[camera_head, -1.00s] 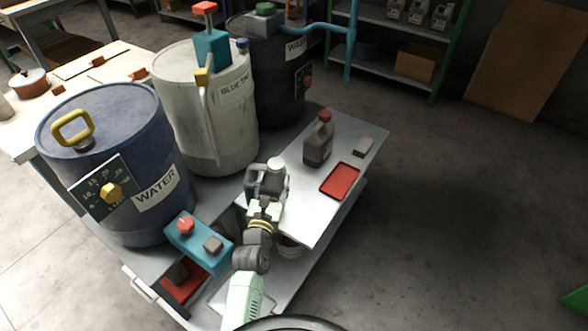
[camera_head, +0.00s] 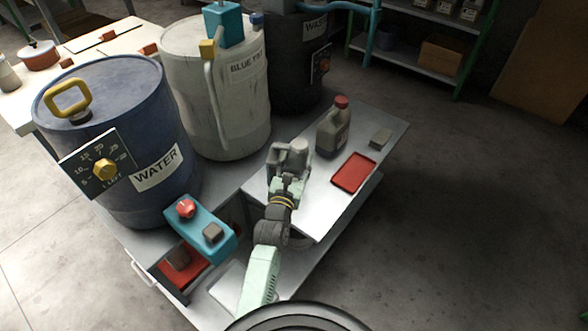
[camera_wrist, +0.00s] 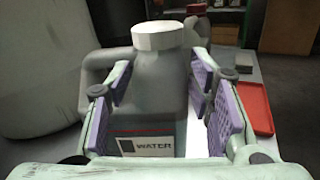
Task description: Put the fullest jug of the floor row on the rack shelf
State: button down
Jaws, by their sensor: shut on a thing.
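My gripper (camera_head: 286,180) is shut on a grey jug (camera_head: 290,158) with a white cap. In the wrist view the jug (camera_wrist: 155,90) stands upright between the purple finger pads, with a "WATER" label low on its front. I cannot tell whether its base touches the cart top. A second grey jug (camera_head: 332,135) with a red cap stands farther back on the cart; its cap also shows in the wrist view. A rack (camera_head: 405,66) with green posts stands at the back, with light containers (camera_head: 470,10) on its upper shelf. No floor row is visible.
The cart top (camera_head: 318,205) also holds a red tray (camera_head: 354,173) and a small grey block (camera_head: 381,137). Blue (camera_head: 115,135), white (camera_head: 215,95) and dark (camera_head: 298,70) drums stand left and behind. A teal control box (camera_head: 200,226) is near the gripper. Floor at right is clear.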

dwell(0.3)
jog(key=c, duration=1.2)
grip_release()
jog(key=shift+f, duration=0.2)
jog(key=shift+c, duration=0.2)
jog(key=o, duration=0.5)
